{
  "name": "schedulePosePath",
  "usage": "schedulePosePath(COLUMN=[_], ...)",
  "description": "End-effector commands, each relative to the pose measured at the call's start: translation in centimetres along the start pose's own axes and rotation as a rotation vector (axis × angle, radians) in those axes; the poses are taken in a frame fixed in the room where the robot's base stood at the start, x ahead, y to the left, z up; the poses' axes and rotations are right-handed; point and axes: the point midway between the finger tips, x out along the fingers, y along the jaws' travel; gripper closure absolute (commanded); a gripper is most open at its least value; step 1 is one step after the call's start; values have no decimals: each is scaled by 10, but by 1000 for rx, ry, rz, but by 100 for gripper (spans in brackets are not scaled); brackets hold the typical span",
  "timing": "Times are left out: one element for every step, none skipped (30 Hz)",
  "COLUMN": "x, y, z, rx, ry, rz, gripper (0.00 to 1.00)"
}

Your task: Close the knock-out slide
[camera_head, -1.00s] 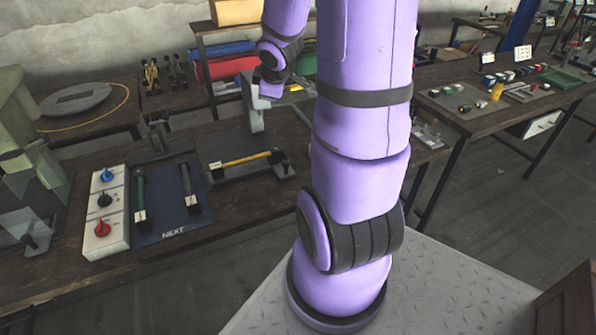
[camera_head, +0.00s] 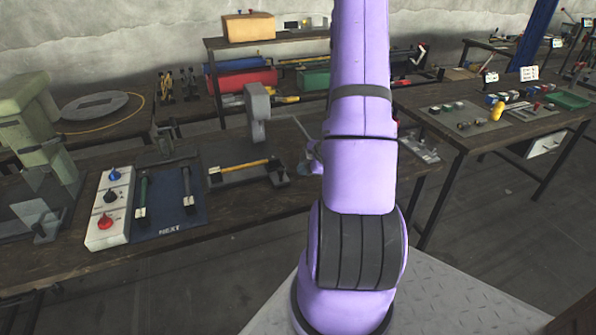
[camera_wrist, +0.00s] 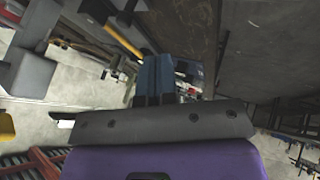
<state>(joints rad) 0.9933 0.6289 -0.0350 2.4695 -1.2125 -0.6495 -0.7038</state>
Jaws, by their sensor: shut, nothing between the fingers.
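I cannot tell for sure which part is the knock-out slide. A yellow bar (camera_head: 240,167) with a white tag and dark ends lies on a dark base plate on the near bench, beside a small grey press frame (camera_head: 258,112). In the wrist view a yellow bar (camera_wrist: 124,41) shows at the top and a grey frame (camera_wrist: 33,68) at the left. My gripper (camera_wrist: 154,62) shows its blue-grey fingers together and empty, apart from the bar.
Left of the bar are a blue mat (camera_head: 172,226) marked NEXT with two dark-handled slides, a white knob box (camera_head: 102,236) and a pale green press (camera_head: 28,112). A second bench (camera_head: 465,135) with small parts stands right. Open floor lies between.

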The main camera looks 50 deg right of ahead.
Motion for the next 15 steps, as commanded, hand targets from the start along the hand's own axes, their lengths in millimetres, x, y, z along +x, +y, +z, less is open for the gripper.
schedulePosePath(x=[7, 11, 17, 22, 27, 33, 38, 43, 49, 54, 59, 66, 71, 76, 82], y=[0, 0, -1, 0, 0, -1, -1, -1, 0, 0, -1, -1, 0, 0, 0], z=[0, 0, 0, 0, 0, 0, 0, 0, 0, 0, 0, 0, 0, 0, 0], rx=[1, 1, 1, 1, 1, 1, 1, 1, 1, 0, 1, 1, 2, 1, 0], ry=[1, 1, 0, 1, 1, 1, 0, 0, 0, 0, 0, 0, -1, -1, -1], rz=[-3, -2, -3, -3, -3, -3, -2, -3, -2, -3, -3, -3, -2, -3, -3], gripper=[100, 100, 100, 100, 100, 100, 100, 100, 100, 100, 100, 100, 100, 100, 100])
